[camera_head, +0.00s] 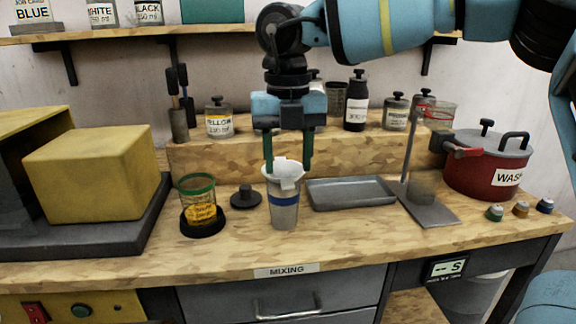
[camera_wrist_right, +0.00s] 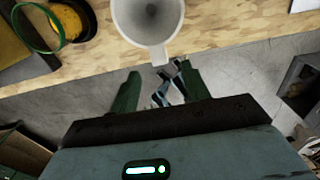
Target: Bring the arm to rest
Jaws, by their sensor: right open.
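My right gripper (camera_head: 289,166) hangs pointing down over the bench, its two green fingers apart. It is close to a grey cup with a blue band (camera_head: 285,212), which stands upright on the bench with a white funnel-like top (camera_head: 286,172). In the right wrist view the right gripper (camera_wrist_right: 160,80) is open with nothing held between its fingers. The white funnel (camera_wrist_right: 148,18) shows there just beyond the fingertips, apart from them. My left gripper is not in view.
A green-rimmed jar (camera_head: 197,190) and a black knobbed disc (camera_head: 245,196) stand left of the cup. A grey tray (camera_head: 349,205), a metal stand (camera_head: 432,212) and a red pot (camera_head: 470,178) are right. Bottles line the raised wooden step (camera_head: 230,158) behind.

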